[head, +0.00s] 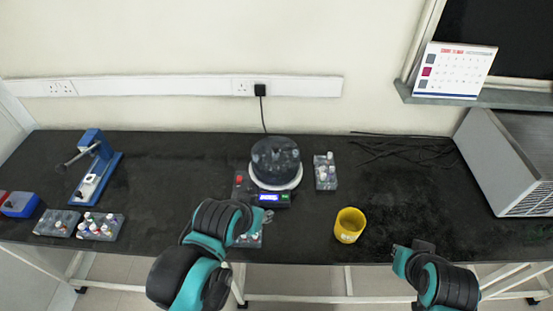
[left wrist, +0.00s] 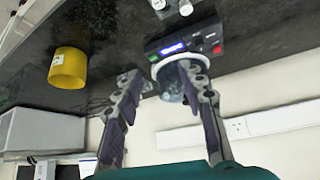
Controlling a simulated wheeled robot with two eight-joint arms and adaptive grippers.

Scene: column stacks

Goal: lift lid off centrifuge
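The centrifuge (head: 274,182) stands at the middle of the black bench, with a white rim, a red button and a lit blue display. Its dark translucent lid (head: 276,158) sits on top. My left gripper (head: 265,215) is in front of the centrifuge, near the bench's front edge. In the left wrist view its fingers (left wrist: 160,82) are open and empty. That view is upside down and shows the lid (left wrist: 171,84) between and beyond the fingers, partly hidden by one. My right gripper (head: 423,246) is at the front edge at right; its fingers are too small to read.
A yellow cup (head: 349,226) stands right of the centrifuge. A tube rack (head: 325,172) is close beside it; another rack (head: 248,240) is partly hidden by my left arm. More racks (head: 98,227) and a blue device (head: 96,165) stand at left, a grey box (head: 505,165) at right.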

